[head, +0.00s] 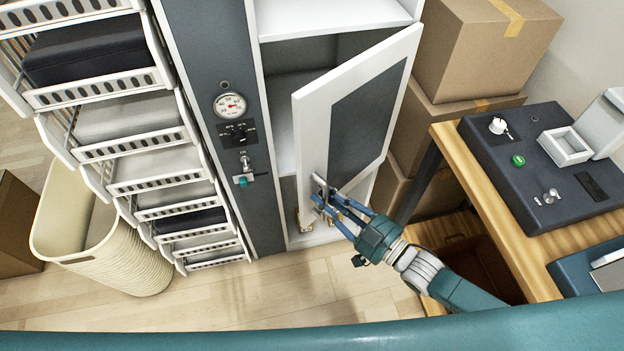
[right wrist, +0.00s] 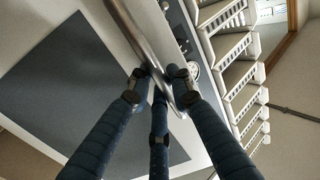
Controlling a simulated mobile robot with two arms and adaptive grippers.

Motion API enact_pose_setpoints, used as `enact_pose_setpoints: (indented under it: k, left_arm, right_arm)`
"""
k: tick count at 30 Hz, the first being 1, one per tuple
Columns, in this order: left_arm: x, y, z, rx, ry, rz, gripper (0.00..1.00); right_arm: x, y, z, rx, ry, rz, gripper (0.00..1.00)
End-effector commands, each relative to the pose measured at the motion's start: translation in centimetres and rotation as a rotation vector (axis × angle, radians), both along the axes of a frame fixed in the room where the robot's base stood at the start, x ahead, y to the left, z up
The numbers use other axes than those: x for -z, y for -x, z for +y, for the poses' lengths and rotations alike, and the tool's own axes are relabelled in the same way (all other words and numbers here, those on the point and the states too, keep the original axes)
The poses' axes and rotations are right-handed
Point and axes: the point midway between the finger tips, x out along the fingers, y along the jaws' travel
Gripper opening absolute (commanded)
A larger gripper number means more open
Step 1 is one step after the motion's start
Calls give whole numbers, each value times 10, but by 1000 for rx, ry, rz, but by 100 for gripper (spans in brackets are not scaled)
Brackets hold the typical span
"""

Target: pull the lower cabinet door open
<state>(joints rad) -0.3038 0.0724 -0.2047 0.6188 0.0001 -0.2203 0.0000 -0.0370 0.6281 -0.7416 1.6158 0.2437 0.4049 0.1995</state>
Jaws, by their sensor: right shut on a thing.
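The lower cabinet door (head: 365,115) is white-framed with a dark grey panel. It stands partly open, swung out to the right, and the cabinet's inside (head: 285,110) shows to its left. My right gripper (head: 322,196) is at the door's lower left part, at the metal handle (head: 318,184). In the right wrist view the blue fingers of my right gripper (right wrist: 163,85) are shut around the curved metal handle (right wrist: 138,35). The door panel (right wrist: 75,80) fills the left of that view. My left gripper is not in view.
A drawer rack (head: 150,135) and a cream bin (head: 110,250) stand left of the cabinet. Cardboard boxes (head: 480,45) are stacked behind the door at right. A wooden table (head: 485,195) with a dark device (head: 540,170) stands at the right. Floor (head: 270,295) in front is clear.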

Motion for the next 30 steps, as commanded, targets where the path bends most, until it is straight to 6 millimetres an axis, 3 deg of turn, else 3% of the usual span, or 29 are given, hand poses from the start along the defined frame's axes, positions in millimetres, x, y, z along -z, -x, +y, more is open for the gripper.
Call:
enact_pose_setpoints:
  k: [3,6,13,18,24,30]
  left_arm:
    - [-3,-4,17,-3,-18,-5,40]
    - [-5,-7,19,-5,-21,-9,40]
    - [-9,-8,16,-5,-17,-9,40]
    - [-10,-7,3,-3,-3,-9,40]
    - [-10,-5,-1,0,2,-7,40]
    - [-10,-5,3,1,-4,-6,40]
  right_arm:
    - [2,20,-21,-33,3,7,0]
    - [2,35,-44,-31,4,7,0]
    - [2,61,-95,-32,4,6,0]
    - [2,71,-126,-31,3,4,0]
    - [2,76,-150,-32,0,4,0]
    - [2,78,-160,-31,-1,4,0]
